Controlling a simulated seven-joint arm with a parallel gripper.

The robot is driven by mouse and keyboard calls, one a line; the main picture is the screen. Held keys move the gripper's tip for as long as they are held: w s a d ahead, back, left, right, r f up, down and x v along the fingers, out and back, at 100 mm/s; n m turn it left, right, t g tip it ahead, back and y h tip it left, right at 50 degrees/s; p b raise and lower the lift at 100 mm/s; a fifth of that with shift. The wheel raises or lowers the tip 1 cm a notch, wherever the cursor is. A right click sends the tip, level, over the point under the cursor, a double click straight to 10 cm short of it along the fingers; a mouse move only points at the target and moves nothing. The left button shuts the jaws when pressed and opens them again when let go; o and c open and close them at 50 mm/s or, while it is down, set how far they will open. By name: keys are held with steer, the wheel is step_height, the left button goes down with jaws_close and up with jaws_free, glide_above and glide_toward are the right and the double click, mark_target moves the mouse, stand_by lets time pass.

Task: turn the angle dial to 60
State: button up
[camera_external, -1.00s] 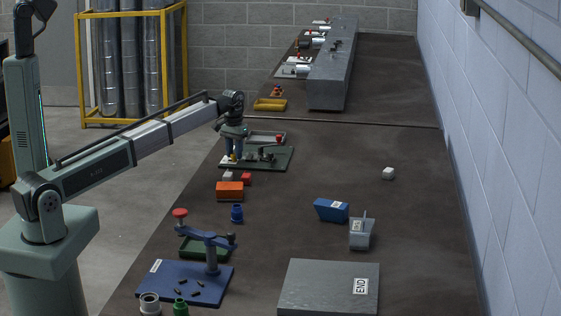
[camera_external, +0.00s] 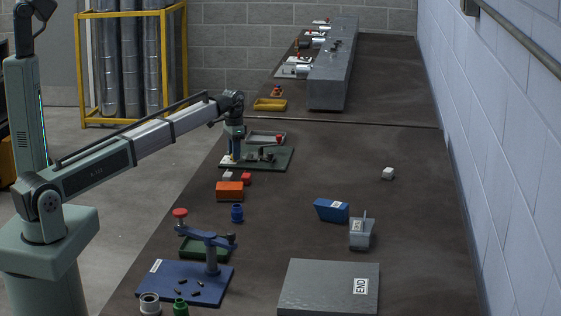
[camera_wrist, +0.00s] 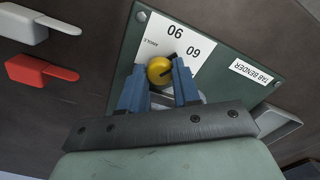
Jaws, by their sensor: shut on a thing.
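The angle dial (camera_wrist: 159,70) is a yellow knob with a dark pointer mark. It sits on a white scale card (camera_wrist: 176,40) marked 90, 60 and ANGLE, on the green plate (camera_wrist: 228,45) labelled TAB BENDER. In the wrist view the dark mark points toward the upper right, between the two numbers. My gripper (camera_wrist: 160,76) has its blue fingers on both sides of the dial and is shut on it. In the external view my gripper (camera_external: 235,155) is over the left end of the green plate (camera_external: 262,160); the dial is hardly visible there.
An orange block (camera_external: 230,190) and small red (camera_external: 246,178) and white (camera_external: 227,176) pieces lie in front of the plate. A blue-based lever tool (camera_external: 190,280) stands nearer. A grey tray (camera_external: 266,137) lies behind.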

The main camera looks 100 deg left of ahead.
steer(key=shift+m, duration=1)
steer(key=o, duration=1.1)
steer(key=shift+c, duration=0.2)
steer(key=shift+r, duration=0.1)
step_height(320, 180, up, 14)
steer(key=shift+f, duration=0.2)
